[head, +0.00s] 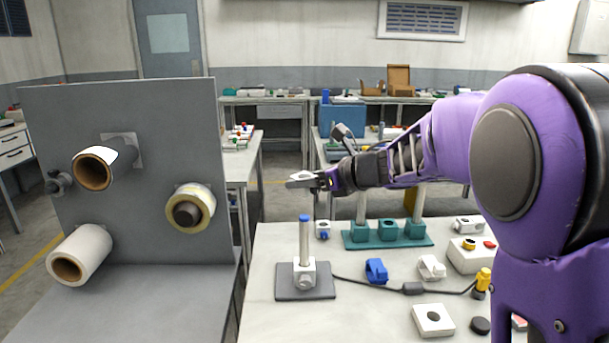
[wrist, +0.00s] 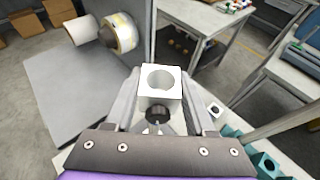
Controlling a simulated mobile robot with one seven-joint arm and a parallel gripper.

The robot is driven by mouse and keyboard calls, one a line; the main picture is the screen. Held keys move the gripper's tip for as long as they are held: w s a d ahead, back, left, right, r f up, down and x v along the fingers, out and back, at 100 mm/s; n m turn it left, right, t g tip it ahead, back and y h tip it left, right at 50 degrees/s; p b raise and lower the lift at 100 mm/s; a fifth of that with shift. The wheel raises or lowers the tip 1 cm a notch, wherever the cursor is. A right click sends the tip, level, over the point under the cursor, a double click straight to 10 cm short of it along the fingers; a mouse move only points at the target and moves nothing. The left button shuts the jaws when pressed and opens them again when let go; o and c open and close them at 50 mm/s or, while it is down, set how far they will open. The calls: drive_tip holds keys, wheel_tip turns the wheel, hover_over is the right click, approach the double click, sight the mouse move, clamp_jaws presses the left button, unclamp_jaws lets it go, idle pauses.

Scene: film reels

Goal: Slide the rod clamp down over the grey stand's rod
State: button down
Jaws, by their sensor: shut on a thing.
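My gripper (head: 306,181) reaches left from the purple arm, with its fingers (wrist: 160,103) shut on a white rod clamp (wrist: 161,83). In the wrist view the clamp is a white block with a round hole facing the camera and a dark round part below it. In the head view the held clamp is hard to tell from the fingers. The grey stand (head: 288,294) is on the table, its upright rod (head: 304,248) tipped in blue. A white block with a knob (head: 303,272) sits around the rod's foot. In the head picture the gripper appears above the rod's tip, apart from it.
A teal base (head: 360,240) with upright rods stands behind right. A blue clamp (head: 376,271), a white clamp (head: 431,267) and a cable (head: 385,286) lie right of the stand. A grey panel with film reels (head: 190,208) rises at left.

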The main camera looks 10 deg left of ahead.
drive_tip(key=shift+f, duration=0.2)
hover_over(308, 255)
drive_tip(key=a, duration=0.1)
drive_tip(key=shift+w+f, duration=0.15)
drive_tip(key=shift+f, duration=1.05)
drive_tip(key=shift+w+f, duration=0.15)
drive_tip(key=shift+f, duration=1)
drive_tip(key=shift+f, duration=0.1)
drive_tip(key=shift+f, duration=2.35)
drive_tip(key=shift+f, duration=0.1)
drive_tip(key=shift+f, duration=2.4)
drive_tip(key=shift+f, duration=2.5)
